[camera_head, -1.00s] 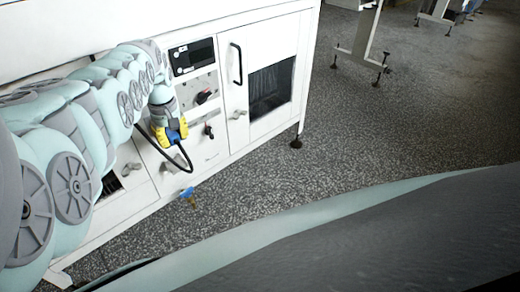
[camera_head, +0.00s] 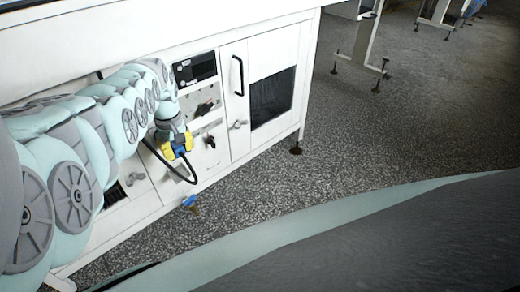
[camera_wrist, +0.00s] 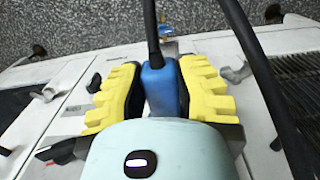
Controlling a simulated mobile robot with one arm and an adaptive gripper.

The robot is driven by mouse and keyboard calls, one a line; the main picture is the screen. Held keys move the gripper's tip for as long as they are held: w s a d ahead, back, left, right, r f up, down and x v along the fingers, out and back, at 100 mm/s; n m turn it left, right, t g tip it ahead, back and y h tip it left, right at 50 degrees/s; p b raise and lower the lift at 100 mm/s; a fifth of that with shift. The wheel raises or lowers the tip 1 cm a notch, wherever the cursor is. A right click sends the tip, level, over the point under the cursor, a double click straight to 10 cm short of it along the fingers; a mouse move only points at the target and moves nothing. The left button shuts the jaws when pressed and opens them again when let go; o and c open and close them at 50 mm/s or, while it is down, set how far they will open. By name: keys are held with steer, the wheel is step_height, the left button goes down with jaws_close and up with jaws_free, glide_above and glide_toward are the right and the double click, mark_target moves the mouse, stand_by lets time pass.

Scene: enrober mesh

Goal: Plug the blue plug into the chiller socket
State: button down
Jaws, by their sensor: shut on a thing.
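The blue plug (camera_wrist: 160,88) is between the yellow-padded fingers of my gripper (camera_wrist: 158,92) in the wrist view, with its black cable running up out of the frame. In the head view my gripper (camera_head: 176,148) is in front of the white cabinet, low on its control side. The cable (camera_head: 170,168) hangs in a loop beneath it. The cabinet front (camera_head: 215,160) carries switches and small fittings. I cannot tell which is the chiller socket; it may be hidden behind my arm or gripper. Whether the plug touches the panel cannot be seen.
A door with a black handle (camera_head: 239,76) and a dark vent (camera_head: 271,97) are farther right. A blue fitting (camera_head: 189,201) is low by the floor. The speckled floor (camera_head: 390,130) is open at right.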

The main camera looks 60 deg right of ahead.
steer(key=shift+s+a+p, duration=0.1)
steer(key=shift+s+p, duration=0.25)
steer(key=shift+p, duration=0.1)
steer(key=shift+s+a+p, duration=0.15)
steer(key=shift+s+p, duration=0.55)
steer(key=shift+p, duration=0.55)
steer(key=shift+s+a+p, duration=0.1)
steer(key=shift+s+p, duration=0.2)
steer(key=shift+p, duration=0.05)
steer(key=shift+r+p, duration=0.15)
steer(key=shift+p, duration=0.4)
steer(key=shift+w+f+b, duration=0.2)
steer(key=shift+w+b, duration=0.05)
steer(key=shift+b, duration=0.25)
stand_by(0.7)
steer(key=shift+w+d+b, duration=0.2)
steer(key=shift+w+b, duration=0.5)
steer(key=shift+b, duration=0.45)
steer(key=shift+w+d+b, duration=0.2)
steer(key=shift+w+b, duration=0.45)
steer(key=shift+b, duration=0.5)
steer(key=shift+w+b, duration=0.25)
steer(key=shift+b, duration=0.55)
